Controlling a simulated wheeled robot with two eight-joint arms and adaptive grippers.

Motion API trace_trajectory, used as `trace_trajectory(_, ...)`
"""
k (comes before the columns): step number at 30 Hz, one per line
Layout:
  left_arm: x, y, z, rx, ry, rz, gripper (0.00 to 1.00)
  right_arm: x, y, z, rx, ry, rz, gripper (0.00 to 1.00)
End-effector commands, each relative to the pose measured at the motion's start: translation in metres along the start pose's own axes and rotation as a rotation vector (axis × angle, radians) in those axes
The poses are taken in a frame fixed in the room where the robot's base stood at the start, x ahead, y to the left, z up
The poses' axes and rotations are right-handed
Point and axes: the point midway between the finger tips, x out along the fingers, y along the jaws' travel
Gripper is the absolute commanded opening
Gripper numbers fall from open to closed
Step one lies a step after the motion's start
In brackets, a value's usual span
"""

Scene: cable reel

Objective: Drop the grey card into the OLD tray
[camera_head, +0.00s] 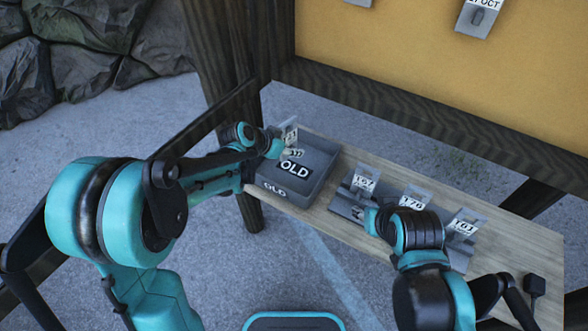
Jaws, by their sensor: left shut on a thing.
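The grey OLD tray (322,172) stands at the left end of the wooden bench, with an OLD label inside it and another on its front wall. My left gripper (290,151) is over the tray's back left part. It is shut on a small grey card (290,135) with a white printed face, held upright near the back left rim. Whether the card touches the tray is hard to tell. My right gripper (367,216) is low in front of the leftmost card holder; its fingers are small and partly hidden, so their opening is unclear.
Several grey holders with numbered cards stand right of the tray, including the leftmost holder (349,198). A black object (534,285) lies at the bench's right end. A yellow board (430,75) with hanging tags rises behind. Wooden posts flank the bench.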

Motion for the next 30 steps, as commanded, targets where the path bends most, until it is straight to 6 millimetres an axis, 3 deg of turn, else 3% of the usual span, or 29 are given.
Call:
trace_trajectory(13, 0.035, -0.001, 0.036, -0.001, 0.000, -0.001, 0.00, 0.031, 0.000, 0.022, 0.000, 0.000, 0.000, 0.40)
trace_trajectory(24, 0.039, -0.001, 0.039, -0.002, 0.000, -0.002, 0.00, 0.033, 0.000, 0.024, 0.000, 0.000, 0.000, 0.40)
trace_trajectory(25, 0.039, -0.001, 0.039, -0.002, 0.000, -0.002, 0.43, 0.033, 0.000, 0.024, 0.000, 0.000, 0.000, 0.40)
trace_trajectory(27, 0.039, -0.001, 0.039, -0.002, 0.000, -0.002, 0.59, 0.033, 0.000, 0.024, 0.000, 0.000, 0.000, 0.40)
trace_trajectory(30, 0.039, -0.001, 0.039, -0.002, 0.000, -0.002, 0.59, 0.033, 0.000, 0.024, 0.000, 0.000, 0.000, 0.40)
